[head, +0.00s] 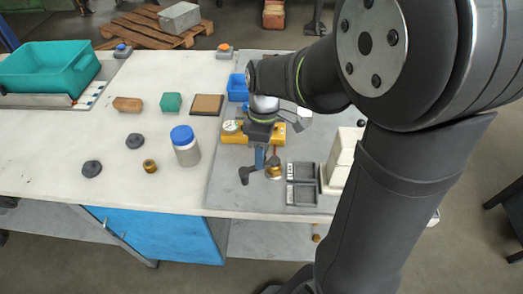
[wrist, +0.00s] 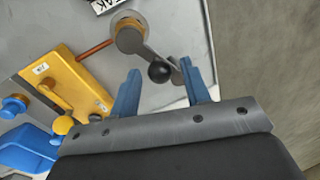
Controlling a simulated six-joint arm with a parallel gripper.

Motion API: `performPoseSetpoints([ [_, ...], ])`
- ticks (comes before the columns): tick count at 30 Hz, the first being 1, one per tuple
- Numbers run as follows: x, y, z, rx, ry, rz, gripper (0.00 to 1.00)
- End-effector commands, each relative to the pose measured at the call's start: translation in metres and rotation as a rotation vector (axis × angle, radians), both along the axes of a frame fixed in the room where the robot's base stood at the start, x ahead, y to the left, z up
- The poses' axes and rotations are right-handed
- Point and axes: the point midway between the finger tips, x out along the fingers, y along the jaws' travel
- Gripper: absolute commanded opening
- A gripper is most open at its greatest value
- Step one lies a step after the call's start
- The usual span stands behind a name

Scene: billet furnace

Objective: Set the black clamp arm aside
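The black clamp arm (wrist: 152,58) appears in the wrist view as a dark lever with a black ball knob, running from a round brass-coloured mount (wrist: 128,38). In the head view it is a small dark shape (head: 245,174) left of the brass mount (head: 274,172). My gripper (wrist: 160,67) is open, with its two blue fingers apart and the ball knob showing between them. I cannot tell whether a finger touches it. In the head view my gripper (head: 260,158) points down just above the clamp, and its far finger is hidden.
A yellow fixture (wrist: 72,85) stands beside the mount, with a copper rod between them. Grey trays (head: 301,194) and a white block (head: 342,160) are to the right. A blue-lidded jar (head: 185,148) stands left.

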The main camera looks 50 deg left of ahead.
Motion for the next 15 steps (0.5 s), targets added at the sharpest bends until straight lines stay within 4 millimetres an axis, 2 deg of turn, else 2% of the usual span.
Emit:
performPoseSetpoints([
  [1,0.0001,0.0001,0.0001,0.0,0.0,0.0,0.33],
  [6,0.0001,0.0001,0.0003,0.0,0.0,0.0,0.0],
  [15,0.0005,0.0012,0.0005,0.001,-0.001,0.017,0.0],
])
